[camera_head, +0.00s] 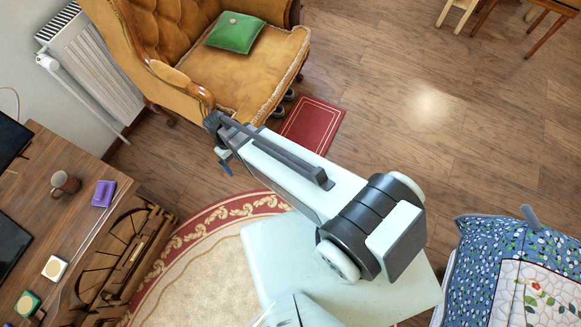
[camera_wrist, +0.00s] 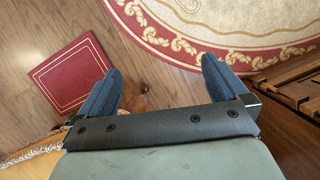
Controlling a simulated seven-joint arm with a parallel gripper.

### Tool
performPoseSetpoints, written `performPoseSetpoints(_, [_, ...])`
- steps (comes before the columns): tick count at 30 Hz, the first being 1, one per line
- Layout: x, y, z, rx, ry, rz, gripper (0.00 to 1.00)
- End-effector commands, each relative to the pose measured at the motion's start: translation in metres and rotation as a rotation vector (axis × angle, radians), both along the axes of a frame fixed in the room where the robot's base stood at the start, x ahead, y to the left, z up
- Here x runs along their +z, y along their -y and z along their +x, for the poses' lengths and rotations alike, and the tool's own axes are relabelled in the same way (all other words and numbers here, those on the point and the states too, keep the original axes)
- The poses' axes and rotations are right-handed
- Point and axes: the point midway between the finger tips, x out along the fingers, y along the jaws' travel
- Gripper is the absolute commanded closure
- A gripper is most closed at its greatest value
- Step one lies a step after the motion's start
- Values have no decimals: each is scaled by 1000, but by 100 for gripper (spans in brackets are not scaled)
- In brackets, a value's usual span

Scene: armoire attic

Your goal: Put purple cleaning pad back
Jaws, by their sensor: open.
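A small purple object, which looks like the cleaning pad (camera_head: 103,193), lies on the wooden desk (camera_head: 84,236) at the left in the head view, near the desk's far right corner. My gripper (camera_head: 222,157) is in the air in front of the armchair, to the right of the desk and apart from the pad. In the wrist view my gripper (camera_wrist: 162,85) has its two blue fingers wide apart with only floor and rug between them. The pad is not in the wrist view.
A brown mug (camera_head: 64,184) stands left of the pad. A white item (camera_head: 54,268) and a green item (camera_head: 27,303) lie nearer on the desk. A wooden chair (camera_head: 125,245) stands against the desk. The armchair (camera_head: 200,60) is behind my gripper. Open floor lies right.

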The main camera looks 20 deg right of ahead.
Motion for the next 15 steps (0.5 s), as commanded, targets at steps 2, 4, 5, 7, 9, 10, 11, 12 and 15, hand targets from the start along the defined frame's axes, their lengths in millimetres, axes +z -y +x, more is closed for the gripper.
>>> performPoseSetpoints(2, [-13, 39, -24, -68, -32, -17, 0])
performPoseSetpoints(4, [-24, 67, -44, -122, -57, -29, 0])
performPoseSetpoints(5, [-28, 79, -53, -145, -67, -34, 0])
performPoseSetpoints(7, [-36, 104, -75, -200, -94, -45, 0])
performPoseSetpoints(9, [-44, 126, -98, -253, -119, -55, 0])
performPoseSetpoints(10, [-46, 135, -109, -277, -130, -58, 0])
performPoseSetpoints(11, [-48, 143, -119, -300, -142, -63, 0])
performPoseSetpoints(12, [-51, 153, -133, -329, -157, -68, 0])
performPoseSetpoints(15, [-56, 173, -164, -395, -189, -75, 0])
